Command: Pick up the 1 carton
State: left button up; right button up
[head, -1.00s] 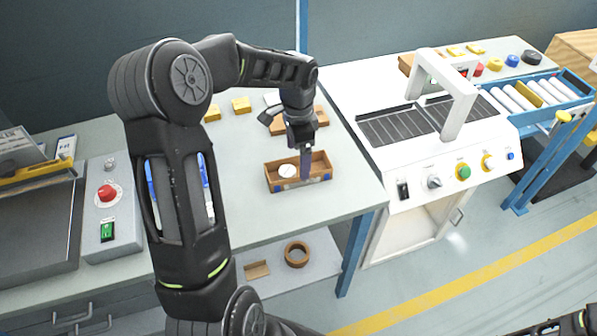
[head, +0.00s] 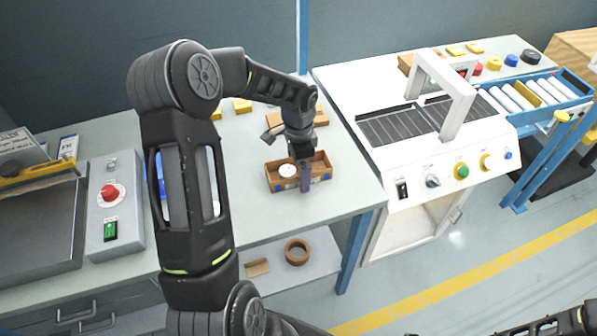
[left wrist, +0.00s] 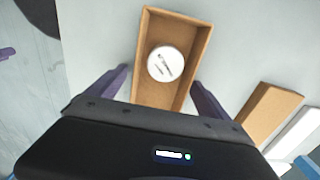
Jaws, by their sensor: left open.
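The carton (head: 321,176) is a small open-topped brown box on the grey bench near its right front edge. A round white disc (head: 288,170) lies inside it. My left gripper (head: 306,178) is over the carton's front side, pointing down, with a purple finger in front of the front wall. In the left wrist view the carton (left wrist: 155,95) lies ahead between the two spread purple fingers, with a gap on each side. The gripper is open and empty. The carton's near end is hidden behind the gripper body. My right gripper is not in view.
Other brown boxes (head: 310,116) lie behind the carton, and yellow blocks (head: 242,105) further back. A control box with a red button (head: 109,192) stands left. A white machine (head: 405,150) stands right. A lower shelf holds a brown ring (head: 297,252).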

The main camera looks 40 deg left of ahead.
pick_arm(q)
jog(key=shift+c, duration=0.3)
jog(key=c, duration=1.4)
jog(key=shift+r, duration=0.15)
jog(key=shift+c, duration=0.2)
notch_tip(320, 180, up, 10)
jog(key=b, duration=0.1)
jog(key=shift+b, duration=0.3)
